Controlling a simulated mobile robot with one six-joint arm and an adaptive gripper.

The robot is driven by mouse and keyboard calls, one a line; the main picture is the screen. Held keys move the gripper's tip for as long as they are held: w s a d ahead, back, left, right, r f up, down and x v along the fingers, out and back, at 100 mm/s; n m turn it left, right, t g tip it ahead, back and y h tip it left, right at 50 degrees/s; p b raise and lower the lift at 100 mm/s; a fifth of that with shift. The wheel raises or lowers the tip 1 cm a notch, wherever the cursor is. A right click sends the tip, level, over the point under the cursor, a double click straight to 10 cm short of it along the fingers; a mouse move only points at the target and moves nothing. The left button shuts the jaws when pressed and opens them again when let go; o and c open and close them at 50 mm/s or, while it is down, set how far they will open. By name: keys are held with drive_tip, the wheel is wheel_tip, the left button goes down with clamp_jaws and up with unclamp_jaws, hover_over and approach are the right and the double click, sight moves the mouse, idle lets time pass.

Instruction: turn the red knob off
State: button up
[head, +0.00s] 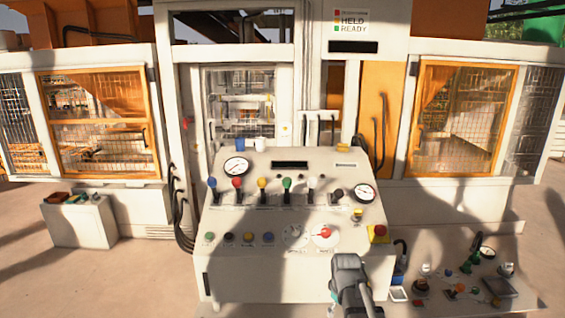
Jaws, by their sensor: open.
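The red knob (325,232) sits on a pale round dial at the lower right of the white control console (222,262). Its pointer angle is too small to read surely. My gripper (348,264) is in front of the console's front face, below and slightly right of the red knob and apart from it in the picture. It is open, with nothing seen in it. Its fingertips are hard to make out.
A second dial (295,235) is left of the knob. A red stop button on a yellow box (379,233) is to the right. Several coloured levers (262,184) stand above, and small buttons (247,237) lie left. A low panel (465,285) stands at the lower right.

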drive_tip(key=s+f+m+g+b, duration=0.1)
drive_tip(key=s+f+m+b, duration=0.6)
drive_tip(key=s, duration=0.4)
drive_tip(key=shift+f+m+g, duration=0.3)
drive_tip(key=shift+f, duration=0.5)
